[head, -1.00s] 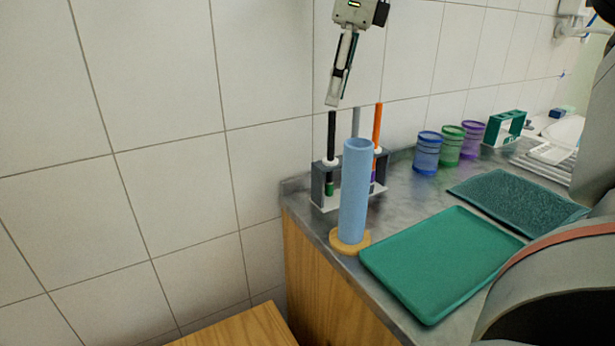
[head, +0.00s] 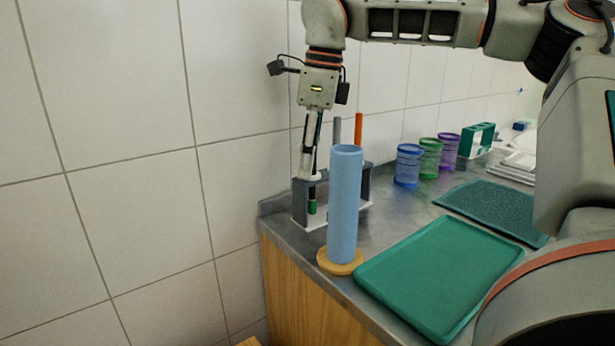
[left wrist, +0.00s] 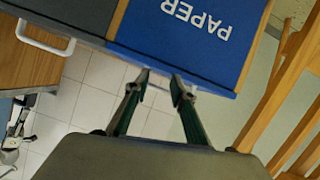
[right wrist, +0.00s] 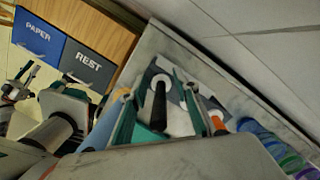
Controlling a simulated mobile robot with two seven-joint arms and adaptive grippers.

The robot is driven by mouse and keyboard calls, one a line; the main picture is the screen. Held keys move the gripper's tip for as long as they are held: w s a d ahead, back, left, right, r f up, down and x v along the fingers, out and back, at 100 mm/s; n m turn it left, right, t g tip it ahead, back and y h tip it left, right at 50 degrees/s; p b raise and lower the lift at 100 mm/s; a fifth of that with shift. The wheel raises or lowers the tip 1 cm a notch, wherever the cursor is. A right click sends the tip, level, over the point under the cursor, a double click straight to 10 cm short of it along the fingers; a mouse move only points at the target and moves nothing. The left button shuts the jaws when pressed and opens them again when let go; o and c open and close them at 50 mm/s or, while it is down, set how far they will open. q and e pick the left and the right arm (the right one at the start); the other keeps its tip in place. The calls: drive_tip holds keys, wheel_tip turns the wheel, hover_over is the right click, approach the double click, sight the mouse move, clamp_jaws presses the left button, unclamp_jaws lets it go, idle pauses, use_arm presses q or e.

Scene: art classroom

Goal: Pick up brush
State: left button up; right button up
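A rack (head: 300,204) with grey posts and a white base stands at the counter's corner by the wall. It holds a black-handled brush (right wrist: 159,104) with a green lower end, a grey-handled one (head: 337,130) and an orange-handled one (head: 359,128), all upright. My right gripper (head: 306,172) points down at the rack's left slot. In the right wrist view its fingers are apart, one on each side of the black handle; contact is not clear.
A tall blue cylinder (head: 345,205) on a round wooden base (head: 326,264) stands in front of the rack. A green tray (head: 440,270), a dark textured mat (head: 490,210) and blue, green and purple cups (head: 408,166) are to the right. The tiled wall is close behind.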

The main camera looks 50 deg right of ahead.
drive_tip(key=shift+s+r, duration=0.1)
drive_tip(key=shift+r, duration=0.15)
drive_tip(key=shift+c, duration=0.3)
clamp_jaws()
use_arm(q)
drive_tip(key=shift+r, duration=0.1)
